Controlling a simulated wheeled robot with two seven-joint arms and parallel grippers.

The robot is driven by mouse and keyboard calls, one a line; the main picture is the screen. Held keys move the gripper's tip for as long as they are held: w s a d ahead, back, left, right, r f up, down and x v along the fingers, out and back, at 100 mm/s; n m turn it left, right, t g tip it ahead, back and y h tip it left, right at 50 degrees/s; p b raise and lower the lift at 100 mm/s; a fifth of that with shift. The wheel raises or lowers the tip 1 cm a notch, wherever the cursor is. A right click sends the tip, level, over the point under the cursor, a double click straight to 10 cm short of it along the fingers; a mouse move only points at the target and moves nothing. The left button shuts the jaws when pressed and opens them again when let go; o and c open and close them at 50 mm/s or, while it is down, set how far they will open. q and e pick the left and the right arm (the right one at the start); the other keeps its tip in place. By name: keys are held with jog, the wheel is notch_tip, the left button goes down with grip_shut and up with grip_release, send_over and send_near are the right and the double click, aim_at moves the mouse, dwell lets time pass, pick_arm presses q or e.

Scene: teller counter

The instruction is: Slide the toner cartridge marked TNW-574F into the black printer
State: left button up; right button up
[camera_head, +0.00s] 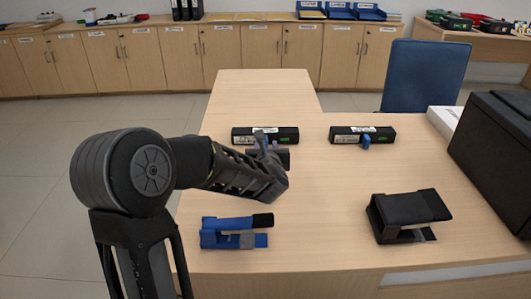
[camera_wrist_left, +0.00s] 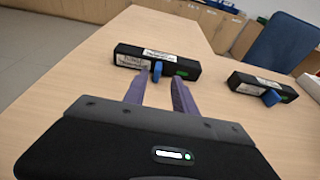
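Two black toner cartridges lie on the wooden desk, a left one (camera_head: 285,134) and a right one (camera_head: 345,134). Each has a white label, a green mark and a blue tab; the label lettering is too small to read, so I cannot tell which is TNW-574F. The wrist view shows the left cartridge (camera_wrist_left: 189,66) and right cartridge (camera_wrist_left: 247,83). My left gripper (camera_head: 264,147) is close in front of the left cartridge. Its purple fingers (camera_wrist_left: 157,84) are apart, with the blue tab (camera_wrist_left: 157,71) just beyond and between them. A large black box, apparently the printer (camera_head: 497,150), stands at the right edge. My right gripper is not in view.
A blue stapler-like tool (camera_head: 228,241) lies at the desk's front left, and a black desk tool (camera_head: 408,209) at the front right. A white slab (camera_head: 441,119) lies beside the printer. A blue chair (camera_head: 424,75) stands behind. The desk's middle is clear.

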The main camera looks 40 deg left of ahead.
aim_at(266, 144)
pick_arm(q)
notch_tip(266, 144, down, 3)
jog(key=shift+b, duration=0.95)
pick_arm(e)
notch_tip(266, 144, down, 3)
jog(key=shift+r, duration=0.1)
pick_arm(q)
jog(key=shift+r, duration=0.1)
jog(key=shift+p+x, duration=0.35)
jog(key=shift+x, duration=0.55)
jog(key=p+x, duration=0.1)
jog(key=x, duration=0.3)
jog(key=shift+w+a, duration=0.3)
jog(key=shift+w+a+f+b, duration=0.6)
jog(key=shift+w+f+b, duration=0.15)
jog(key=shift+b, duration=0.1)
jog(key=shift+w+a+r+b, duration=0.1)
jog(key=shift+w+a+b, duration=0.25)
jog(key=shift+w, duration=0.2)
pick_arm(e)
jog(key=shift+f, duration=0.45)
pick_arm(q)
grip_shut()
